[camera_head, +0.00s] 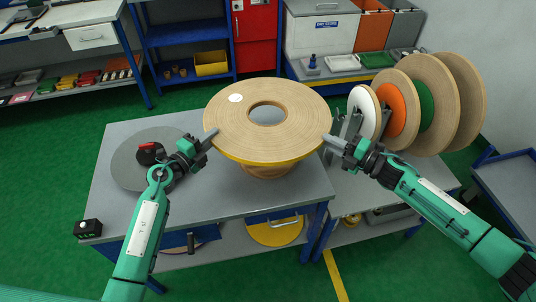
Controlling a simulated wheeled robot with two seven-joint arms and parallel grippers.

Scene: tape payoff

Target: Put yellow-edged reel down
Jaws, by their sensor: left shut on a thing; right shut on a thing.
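The yellow-edged reel (230,130) is a wide, flat, tan disc with a round centre hole, a white round label and a yellow rim. It lies roughly level above the grey table (235,195). My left gripper (211,135) is shut on its left edge, and my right gripper (328,138) is shut on its right edge. A smaller tan round piece (266,171) shows under the reel. Whether the reel touches it cannot be told. A grey round plate (128,168) with a red and black knob (150,153) is on the table at the left.
A rack at the right holds several reels, with white (364,112), orange (391,108) and green (424,105) centres, close to my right arm. A small black box (88,228) sits at the table's front left corner. A yellow disc (275,232) is on the shelf below.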

